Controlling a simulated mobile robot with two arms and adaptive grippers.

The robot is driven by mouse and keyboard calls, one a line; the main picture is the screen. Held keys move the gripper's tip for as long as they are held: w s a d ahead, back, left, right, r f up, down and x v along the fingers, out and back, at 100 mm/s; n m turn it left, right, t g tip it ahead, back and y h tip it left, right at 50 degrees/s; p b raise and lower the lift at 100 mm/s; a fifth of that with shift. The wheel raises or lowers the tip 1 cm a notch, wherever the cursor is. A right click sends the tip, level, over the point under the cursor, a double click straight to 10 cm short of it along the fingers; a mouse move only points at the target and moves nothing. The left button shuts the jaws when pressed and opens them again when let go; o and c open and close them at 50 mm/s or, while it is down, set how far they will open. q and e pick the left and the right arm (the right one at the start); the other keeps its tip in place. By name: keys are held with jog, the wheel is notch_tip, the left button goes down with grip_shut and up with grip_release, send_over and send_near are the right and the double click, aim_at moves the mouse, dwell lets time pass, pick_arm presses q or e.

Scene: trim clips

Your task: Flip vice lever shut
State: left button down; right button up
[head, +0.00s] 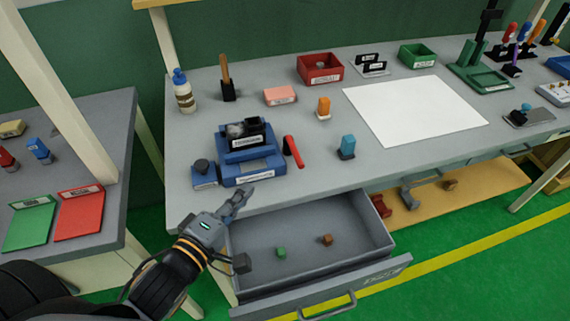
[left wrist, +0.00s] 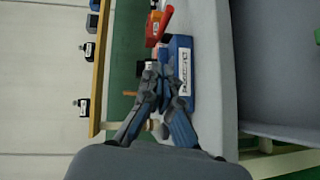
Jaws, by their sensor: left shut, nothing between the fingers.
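The blue vice (head: 262,166) stands near the front edge of the bench, with a dark labelled part (head: 245,140) on top. Its red lever (head: 292,147) sticks up at a tilt on the vice's right side. My left gripper (head: 246,194) is shut and empty, just in front of the vice over the bench's front edge, apart from the lever. In the left wrist view the shut fingers (left wrist: 160,78) overlap the blue vice (left wrist: 184,55), and the red lever (left wrist: 164,22) shows beyond them. Contact between fingers and vice cannot be told. My right gripper is not in view.
An open drawer (head: 372,273) holding small green and brown blocks juts out below my left gripper. A white sheet (head: 415,110) lies farther right.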

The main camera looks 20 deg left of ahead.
pick_arm(q)
jog(key=b+x, duration=0.2)
jog(key=x, duration=0.2)
jog(key=shift+w+f, duration=0.1)
jog(key=shift+w, duration=0.05)
jog(key=p+x, duration=0.1)
jog(key=x, duration=0.3)
jog(key=shift+w+d, duration=0.1)
jog(key=shift+w, duration=0.15)
jog(key=shift+w+d+f+p, duration=0.25)
jog(key=shift+w+d+p, duration=0.1)
jog(key=shift+w+d, duration=0.85)
jog(key=shift+w+d+f, duration=0.15)
jog(key=shift+d, duration=0.4)
jog(key=shift+a, duration=0.1)
